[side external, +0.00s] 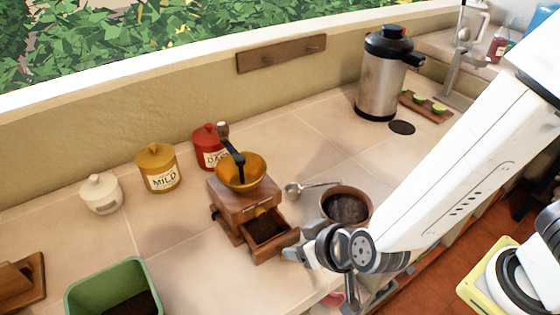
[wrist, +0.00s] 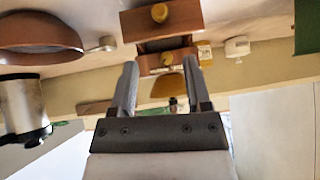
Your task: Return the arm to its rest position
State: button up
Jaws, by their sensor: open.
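My gripper (side external: 303,247) is at the counter's front, close to the right end of the open drawer (side external: 268,228) of the wooden coffee grinder (side external: 243,191). Dark grounds lie in the drawer. In the side view I cannot tell whether a finger touches the drawer. In the wrist view my gripper (wrist: 161,72) has its two fingers apart with nothing held between them. The grinder's wooden front with a round knob (wrist: 160,13) shows beyond the fingertips there. The grinder's brass bowl and crank stand upright in the side view.
A brown bowl (side external: 346,192) of dark grounds and a metal spoon (side external: 311,187) lie right of the grinder. White, yellow (side external: 157,170) and red (side external: 208,148) jars stand left and behind. A green bin (side external: 80,297) is front left. A steel urn (side external: 380,85) stands at the back.

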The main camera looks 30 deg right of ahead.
jog(key=w+d+r+g+y, duration=0.1)
jog(key=w+d+g, duration=0.25)
jog(key=d, duration=0.65)
jog(key=s+d+g+h, duration=0.2)
jog(key=s+d, duration=0.1)
jog(key=d, duration=1.1)
jog(key=shift+s+r, duration=0.3)
jog(key=shift+r, duration=0.1)
jog(key=shift+g, duration=0.25)
